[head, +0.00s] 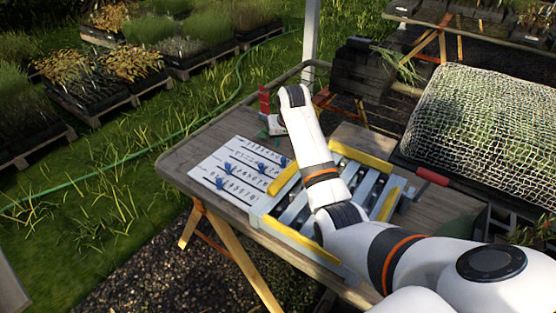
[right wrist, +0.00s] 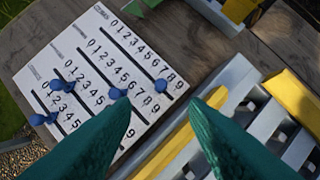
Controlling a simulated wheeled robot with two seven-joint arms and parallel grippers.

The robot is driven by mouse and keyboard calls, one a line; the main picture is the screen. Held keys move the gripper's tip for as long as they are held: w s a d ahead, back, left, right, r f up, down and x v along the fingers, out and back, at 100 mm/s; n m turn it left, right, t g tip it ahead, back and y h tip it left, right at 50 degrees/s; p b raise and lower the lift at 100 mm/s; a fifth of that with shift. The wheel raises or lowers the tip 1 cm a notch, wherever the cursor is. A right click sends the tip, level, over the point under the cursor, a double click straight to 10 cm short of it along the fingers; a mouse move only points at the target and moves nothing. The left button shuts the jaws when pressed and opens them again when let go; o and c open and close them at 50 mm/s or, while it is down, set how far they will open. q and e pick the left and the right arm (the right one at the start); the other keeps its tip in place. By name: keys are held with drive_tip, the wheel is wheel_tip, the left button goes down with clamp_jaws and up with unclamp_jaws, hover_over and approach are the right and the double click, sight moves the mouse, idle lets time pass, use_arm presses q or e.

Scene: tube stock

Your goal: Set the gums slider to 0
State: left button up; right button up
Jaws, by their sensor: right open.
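A white board (head: 205,158) with printed number rows and blue slider knobs lies on the table's left part. In the right wrist view the board (right wrist: 88,40) shows several rows running 0 to 9, with small row labels too blurred to read, so I cannot tell which is gums. One knob (right wrist: 161,86) sits near the high end of its row, another knob (right wrist: 117,94) near mid-row. Two more, a knob (right wrist: 57,85) and a knob (right wrist: 37,120), sit near the low ends. My right gripper (right wrist: 162,101) is open, its green fingers over the board's near edge, holding nothing. My left gripper is not in view.
A grey rack with yellow bars (head: 285,180) stands right of the board, partly hidden by my right arm. A red item (head: 264,101) stands at the table's back edge. A net-covered bed (head: 490,125) lies to the right. The table's left corner (head: 172,165) is bare.

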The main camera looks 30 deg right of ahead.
sight(283, 158)
drive_tip(key=b+x, duration=0.1)
drive_tip(key=x, duration=0.8)
drive_tip(key=shift+f, duration=0.35)
drive_tip(key=shift+b+x, duration=0.3)
drive_tip(key=shift+x, duration=0.6)
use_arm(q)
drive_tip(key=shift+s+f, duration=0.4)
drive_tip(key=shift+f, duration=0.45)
use_arm(e)
drive_tip(key=shift+c, duration=0.2)
clamp_jaws()
